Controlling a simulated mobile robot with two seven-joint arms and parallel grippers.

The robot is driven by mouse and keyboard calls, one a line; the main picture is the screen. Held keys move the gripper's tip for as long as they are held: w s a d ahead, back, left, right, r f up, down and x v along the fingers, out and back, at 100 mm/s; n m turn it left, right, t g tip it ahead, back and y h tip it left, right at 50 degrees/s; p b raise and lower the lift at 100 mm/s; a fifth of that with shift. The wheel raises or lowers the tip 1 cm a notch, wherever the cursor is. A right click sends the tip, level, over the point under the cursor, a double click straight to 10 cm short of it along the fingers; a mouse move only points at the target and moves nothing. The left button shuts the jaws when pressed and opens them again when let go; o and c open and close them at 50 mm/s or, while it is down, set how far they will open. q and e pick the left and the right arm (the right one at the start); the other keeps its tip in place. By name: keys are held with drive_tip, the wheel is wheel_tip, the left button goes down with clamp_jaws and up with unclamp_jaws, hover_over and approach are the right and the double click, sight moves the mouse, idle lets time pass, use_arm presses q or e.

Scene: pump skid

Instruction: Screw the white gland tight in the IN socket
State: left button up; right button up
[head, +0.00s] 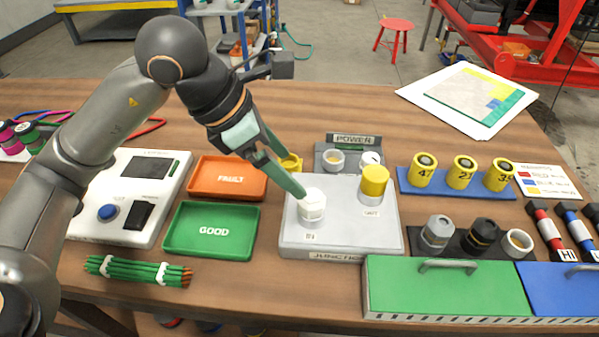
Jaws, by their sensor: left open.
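The white gland (313,204) stands upright over the IN-labelled socket on the left of the grey junction box (343,228). How deep it sits I cannot tell. My left gripper (297,178) comes down from the upper left and is open. One green fingertip is at the upper left edge of the white gland; whether it touches I cannot tell. The other finger is partly hidden. A yellow gland (375,181) stands upright on the right of the box. My right gripper is not in view.
An orange FAULT tray (228,178) and a green GOOD tray (210,231) lie left of the box. A POWER block (350,157) and a yellow part (291,163) are behind it. A green-lidded case (440,290) stands front right. Cylinders marked with numbers (464,172) stand at right.

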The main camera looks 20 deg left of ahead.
sight(311, 193)
use_arm(q)
drive_tip(key=x, duration=1.1)
drive_tip(key=shift+s+d+f+b, duration=0.15)
drive_tip(key=shift+d+f+b, duration=0.1)
drive_tip(key=shift+b, duration=0.15)
drive_tip(key=shift+d+f, duration=0.1)
drive_tip(key=shift+f, duration=0.2)
